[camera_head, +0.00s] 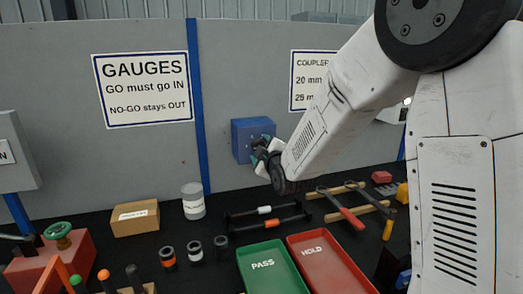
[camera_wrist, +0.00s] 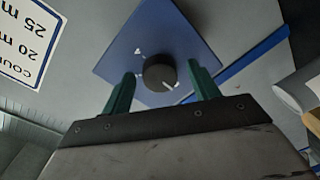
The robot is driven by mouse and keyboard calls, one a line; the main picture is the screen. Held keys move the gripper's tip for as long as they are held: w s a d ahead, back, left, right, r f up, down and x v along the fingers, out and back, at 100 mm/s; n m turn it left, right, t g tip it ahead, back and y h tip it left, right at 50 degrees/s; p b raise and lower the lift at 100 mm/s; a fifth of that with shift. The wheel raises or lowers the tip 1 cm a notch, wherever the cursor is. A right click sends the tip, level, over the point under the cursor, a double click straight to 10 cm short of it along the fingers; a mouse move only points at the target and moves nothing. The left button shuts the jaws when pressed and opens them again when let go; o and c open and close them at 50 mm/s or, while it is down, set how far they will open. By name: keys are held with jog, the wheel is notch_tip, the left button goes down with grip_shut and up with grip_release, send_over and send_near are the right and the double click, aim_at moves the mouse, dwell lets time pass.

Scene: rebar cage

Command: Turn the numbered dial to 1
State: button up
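The numbered dial is a round black knob (camera_wrist: 159,72) on a blue box (camera_wrist: 130,45), seen in the wrist view. A white pointer line on the knob points to the lower right of that picture. A small white mark shows on the box face to the knob's upper left; I cannot read any numbers. In the head view the blue box (camera_head: 240,142) is on the grey panel, and my gripper (camera_head: 262,147) is in front of it, hiding the knob. In the wrist view the teal fingers of my gripper (camera_wrist: 161,69) stand apart, one each side of the knob, with gaps showing.
Below lie a green PASS tray (camera_head: 263,264), a red HOLD tray (camera_head: 322,262), black bars (camera_head: 268,218) and pliers (camera_head: 342,208). A cardboard box (camera_head: 135,218) and a white jar (camera_head: 193,201) stand left. A blue post (camera_head: 197,100) runs beside the box.

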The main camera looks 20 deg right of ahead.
jog(key=s, duration=0.7)
jog(key=shift+s+r, duration=0.25)
jog(key=shift+s, duration=0.15)
jog(key=shift+d, duration=0.1)
